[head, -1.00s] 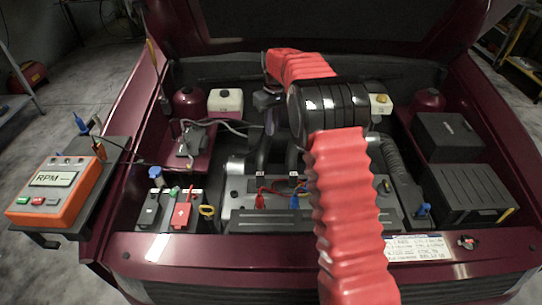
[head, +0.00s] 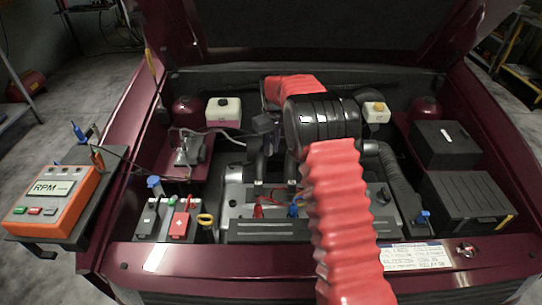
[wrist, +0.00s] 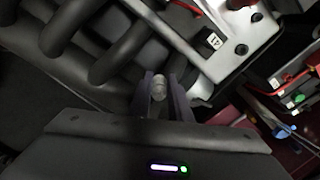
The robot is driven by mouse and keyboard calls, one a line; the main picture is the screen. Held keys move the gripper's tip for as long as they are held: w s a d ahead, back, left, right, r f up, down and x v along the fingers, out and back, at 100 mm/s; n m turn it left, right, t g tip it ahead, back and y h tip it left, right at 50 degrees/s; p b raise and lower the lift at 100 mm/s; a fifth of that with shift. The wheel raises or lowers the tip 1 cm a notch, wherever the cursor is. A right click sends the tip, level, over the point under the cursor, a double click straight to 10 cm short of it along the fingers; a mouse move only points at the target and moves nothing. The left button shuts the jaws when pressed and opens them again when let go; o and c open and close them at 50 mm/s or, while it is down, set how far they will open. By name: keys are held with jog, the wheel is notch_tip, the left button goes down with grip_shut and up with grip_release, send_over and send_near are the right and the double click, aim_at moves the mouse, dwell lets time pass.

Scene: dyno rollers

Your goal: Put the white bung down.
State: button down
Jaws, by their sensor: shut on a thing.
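The white bung (wrist: 159,83) shows in the wrist view as a small pale round piece between the two fingers of my gripper (wrist: 160,95). The fingers are shut on it. Black curved pipes lie left of the fingers and a pale metal cover with a small number tag (wrist: 213,41) lies to the upper right. In the head view my gripper (head: 265,123) is a dark shape left of my wrist, low over the back of the engine. The bung cannot be made out there, and I cannot tell if it touches anything.
The engine (head: 270,230) with red and blue clips lies in front of my gripper. A white reservoir (head: 223,112) stands behind to the left. A battery (head: 165,220) is at the front left, black boxes (head: 465,195) at the right. An orange RPM meter (head: 52,200) sits outside at the left.

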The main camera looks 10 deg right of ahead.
aim_at(271, 154)
jog(key=shift+f, duration=2.05)
jog(key=shift+f, duration=0.1)
jog(key=c, duration=1.6)
grip_release()
jog(key=shift+c, duration=0.2)
notch_tip(271, 154, up, 12)
jog(key=shift+s+d, duration=0.15)
jog(key=shift+s, duration=0.25)
